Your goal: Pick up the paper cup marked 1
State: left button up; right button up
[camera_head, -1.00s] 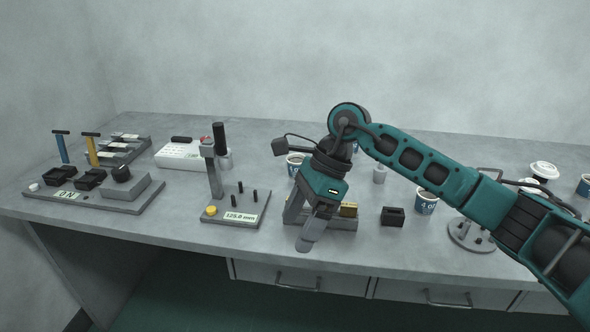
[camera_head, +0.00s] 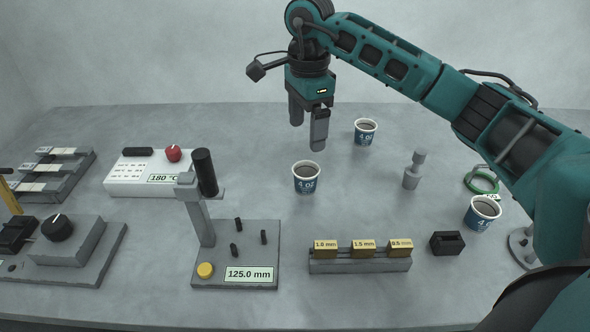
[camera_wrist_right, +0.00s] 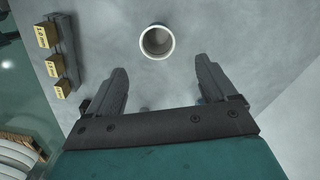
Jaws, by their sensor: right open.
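Three blue-and-white paper cups with dark insides show in the head view: one near the middle (camera_head: 305,178), one further back (camera_head: 365,132) and one at the right (camera_head: 482,213). Their labels seem to read "4 oz"; I cannot make out a number 1. My right gripper (camera_head: 307,132) is open and empty, fingers pointing down, above and behind the middle cup in the picture. In the right wrist view one cup (camera_wrist_right: 157,41) lies just beyond the gap between the open fingertips (camera_wrist_right: 161,68), not touching them. My left gripper is not in view.
A rack (camera_head: 360,264) with yellow thickness blocks and a small black block (camera_head: 447,243) stand in front. A gauge stand marked 125.0 mm (camera_head: 262,240) and a 180 °C box (camera_head: 125,180) are at left. A grey post (camera_head: 412,172) stands right of the middle cup.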

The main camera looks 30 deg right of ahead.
send_over(306, 173)
jog(key=s+a, duration=0.1)
jog(key=s, duration=0.1)
notch_tip(306, 173, down, 6)
jog(key=shift+w+a+f+b, duration=0.1)
jog(key=shift+f+b, duration=0.1)
jog(key=shift+f, duration=1.4)
jog(key=shift+w+f+b, duration=0.1)
jog(key=shift+f+b, duration=0.1)
jog(key=shift+f, duration=1.35)
jog(key=c, duration=1)
jog(key=shift+r, duration=0.2)
